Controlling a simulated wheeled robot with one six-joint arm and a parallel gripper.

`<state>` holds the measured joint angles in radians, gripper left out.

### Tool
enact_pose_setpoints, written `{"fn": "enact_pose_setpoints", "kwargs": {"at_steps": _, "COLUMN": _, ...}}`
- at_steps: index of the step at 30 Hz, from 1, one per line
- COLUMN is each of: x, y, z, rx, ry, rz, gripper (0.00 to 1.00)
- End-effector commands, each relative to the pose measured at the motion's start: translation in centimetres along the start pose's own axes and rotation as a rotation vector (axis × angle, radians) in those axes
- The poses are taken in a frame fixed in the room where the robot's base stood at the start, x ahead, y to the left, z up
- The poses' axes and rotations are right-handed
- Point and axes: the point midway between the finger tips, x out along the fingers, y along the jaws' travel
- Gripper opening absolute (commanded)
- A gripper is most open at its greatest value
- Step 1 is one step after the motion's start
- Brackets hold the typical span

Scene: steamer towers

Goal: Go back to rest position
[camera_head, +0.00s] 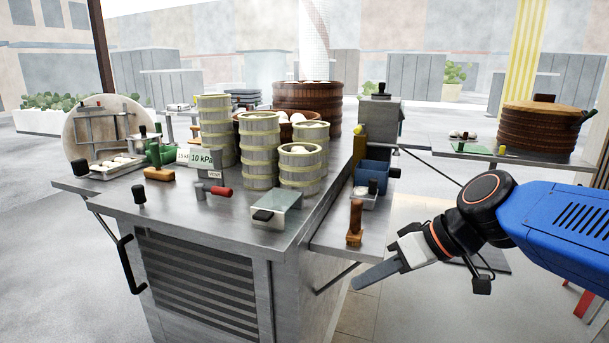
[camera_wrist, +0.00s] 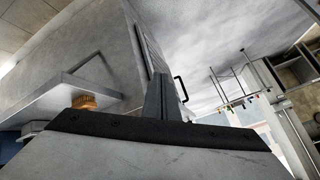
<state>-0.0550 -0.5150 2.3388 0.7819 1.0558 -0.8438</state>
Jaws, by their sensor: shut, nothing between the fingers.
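My gripper (camera_head: 376,274) hangs at the right of the steel counter, below the level of its side shelf, with its fingers together and nothing between them. My blue arm reaches in from the right edge of the head view. In the wrist view the shut fingers (camera_wrist: 162,98) point up the picture, with the counter's side behind them. The steel counter (camera_head: 230,225) stands left of my gripper, apart from it.
On the counter stand several bamboo steamers (camera_head: 301,168) and a glass-topped box (camera_head: 276,210). The side shelf (camera_head: 335,237) holds a brown-handled tool (camera_head: 355,222) and a blue bin (camera_head: 371,172). A round brown steamer (camera_head: 539,131) stands on a shelf at right. Open floor lies below my gripper.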

Motion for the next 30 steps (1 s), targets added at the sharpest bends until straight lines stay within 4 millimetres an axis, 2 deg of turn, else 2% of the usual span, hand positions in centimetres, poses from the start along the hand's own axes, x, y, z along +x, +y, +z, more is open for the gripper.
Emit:
{"fn": "enact_pose_setpoints", "kwargs": {"at_steps": 1, "x": -0.4, "y": 0.8, "z": 2.3, "rx": 0.041, "ry": -0.034, "rz": 0.059, "gripper": 0.0}}
{"fn": "enact_pose_setpoints", "kwargs": {"at_steps": 6, "x": -2.1, "y": 4.3, "z": 9.4, "rx": 0.199, "ry": -0.12, "rz": 0.287, "gripper": 0.0}}
{"fn": "enact_pose_setpoints", "kwargs": {"at_steps": 9, "x": -3.4, "y": 6.3, "z": 12.9, "rx": 0.281, "ry": -0.138, "rz": 0.422, "gripper": 0.0}}
{"fn": "enact_pose_setpoints", "kwargs": {"at_steps": 13, "x": -4.9, "y": 8.3, "z": 16.2, "rx": 0.361, "ry": -0.139, "rz": 0.563, "gripper": 0.0}}
{"fn": "enact_pose_setpoints", "kwargs": {"at_steps": 19, "x": -6.2, "y": 9.7, "z": 18.3, "rx": 0.416, "ry": -0.124, "rz": 0.669, "gripper": 0.0}}
{"fn": "enact_pose_setpoints", "kwargs": {"at_steps": 30, "x": -6.3, "y": 9.8, "z": 18.4, "rx": 0.421, "ry": -0.123, "rz": 0.678, "gripper": 0.0}}
